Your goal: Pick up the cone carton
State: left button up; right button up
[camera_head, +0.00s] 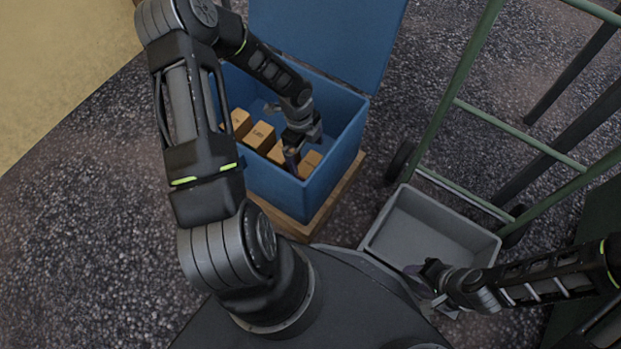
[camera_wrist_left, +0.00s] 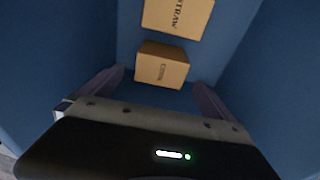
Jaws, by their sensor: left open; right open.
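The cone carton (camera_wrist_left: 162,66) is a small brown box with a dark printed word that looks like CONE. In the left wrist view it lies just beyond and between the fingers of my left gripper (camera_wrist_left: 158,88), which is open. In the head view my left gripper (camera_head: 291,160) reaches down into the blue chest among several brown cartons (camera_head: 260,137); I cannot tell there which one is the cone carton. My right gripper (camera_head: 431,284) is open and empty at the near edge of the grey bin.
A larger carton marked STRAW (camera_wrist_left: 178,16) lies beyond the cone carton. The blue chest (camera_head: 345,150) has high walls and a raised lid (camera_head: 330,35), and stands on a wooden base (camera_head: 300,228). A grey bin (camera_head: 385,232) appears empty beside a green hand truck (camera_head: 455,75).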

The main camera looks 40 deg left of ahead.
aim_at(310, 164)
pick_arm(q)
jog(key=shift+r, duration=0.1)
jog(key=shift+d+f+b, duration=0.2)
jog(key=shift+f+b, duration=0.25)
jog(key=shift+f, duration=0.85)
jog(key=f+b, duration=0.2)
jog(key=f, duration=0.1)
jog(key=f+b, duration=0.1)
jog(key=f, duration=0.1)
jog(key=shift+w+d+f, duration=0.15)
jog(key=shift+d, duration=0.25)
jog(key=shift+c, duration=0.4)
jog(key=c, duration=1.4)
